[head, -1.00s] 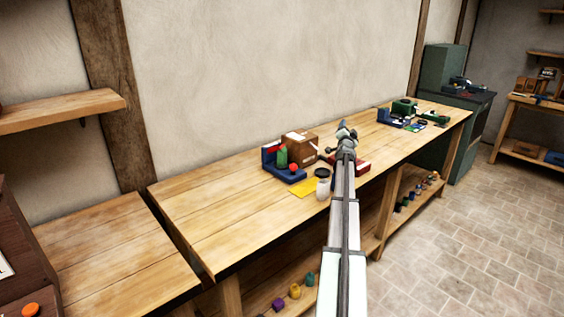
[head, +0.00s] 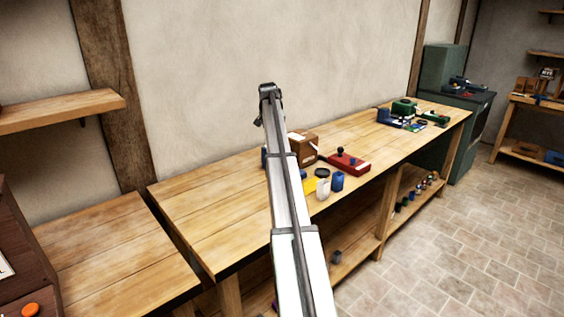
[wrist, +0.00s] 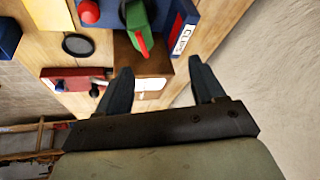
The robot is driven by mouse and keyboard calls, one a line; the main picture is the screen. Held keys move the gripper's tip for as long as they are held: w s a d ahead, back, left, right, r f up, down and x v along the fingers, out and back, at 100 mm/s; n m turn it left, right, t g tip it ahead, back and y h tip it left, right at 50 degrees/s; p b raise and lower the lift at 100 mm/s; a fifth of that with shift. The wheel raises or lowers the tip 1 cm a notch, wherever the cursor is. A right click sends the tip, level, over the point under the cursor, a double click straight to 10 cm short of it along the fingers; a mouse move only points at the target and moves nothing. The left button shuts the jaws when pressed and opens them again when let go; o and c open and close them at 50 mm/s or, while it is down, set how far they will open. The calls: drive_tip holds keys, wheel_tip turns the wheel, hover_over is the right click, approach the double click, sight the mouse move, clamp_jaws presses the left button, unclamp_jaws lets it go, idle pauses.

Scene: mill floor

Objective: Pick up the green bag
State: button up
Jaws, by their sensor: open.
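In the wrist view, a green item (wrist: 137,16) that may be the green bag stands by a blue holder (wrist: 181,27) labelled "CLIPS", with a red strip beside it. My gripper (wrist: 160,72) is open and empty. Its fingers point towards the bench items, with the green item beyond and to the left of the gap, apart from them. In the head view my arm hides the green item and most of the blue holder. I cannot clearly make out the gripper's fingers there.
The bench's left part (head: 205,205) is clear. The wall is close behind.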

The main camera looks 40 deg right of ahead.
drive_tip(key=shift+g, duration=0.7)
drive_tip(key=x, duration=0.3)
drive_tip(key=s+x, duration=0.1)
drive_tip(key=x, duration=0.5)
drive_tip(key=shift+s+a+f, duration=0.15)
drive_tip(key=shift+a+f, duration=0.05)
drive_tip(key=shift+f, duration=0.45)
drive_tip(key=shift+s+x, duration=0.2)
drive_tip(key=shift+x, duration=1.05)
drive_tip(key=shift+s+x, duration=0.2)
drive_tip(key=shift+x, duration=1.05)
drive_tip(key=shift+w+d, duration=0.2)
drive_tip(key=c, duration=1.2)
drive_tip(key=shift+r, duration=0.1)
